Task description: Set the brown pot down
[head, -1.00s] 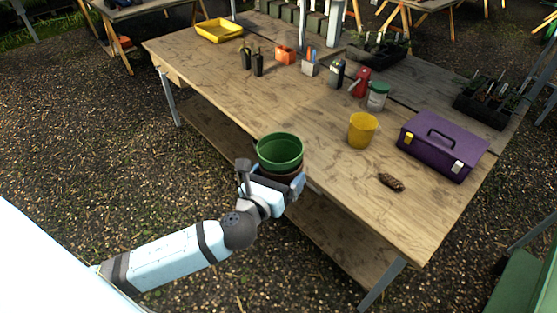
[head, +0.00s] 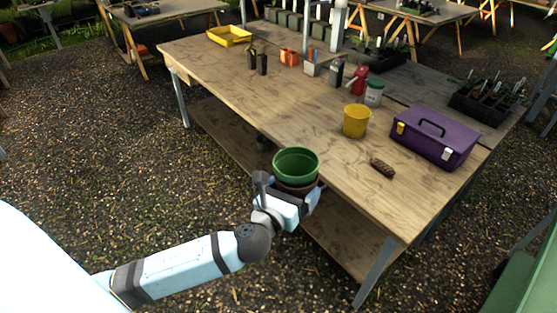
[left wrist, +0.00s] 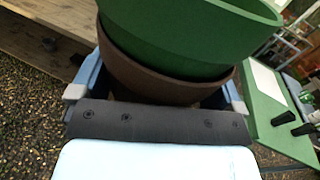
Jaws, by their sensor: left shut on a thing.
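The brown pot (head: 299,187) is in my left gripper (head: 300,197), with a green pot (head: 296,163) nested in its top. In the left wrist view the brown pot (left wrist: 150,80) sits between the two fingers of my left gripper (left wrist: 155,95), and the green pot (left wrist: 190,35) rises above it. The gripper is shut on the brown pot. In the head view both pots appear at the near edge of the wooden table (head: 240,90); whether they are over the tabletop or in front of it is hard to tell. My right gripper is not in view.
A yellow pot (head: 356,120), a pine cone (head: 382,168) and a purple toolbox (head: 435,135) are on the table's right part. A red bottle (head: 358,80) and a white jar (head: 374,93) stand behind. The table's middle left is mostly clear.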

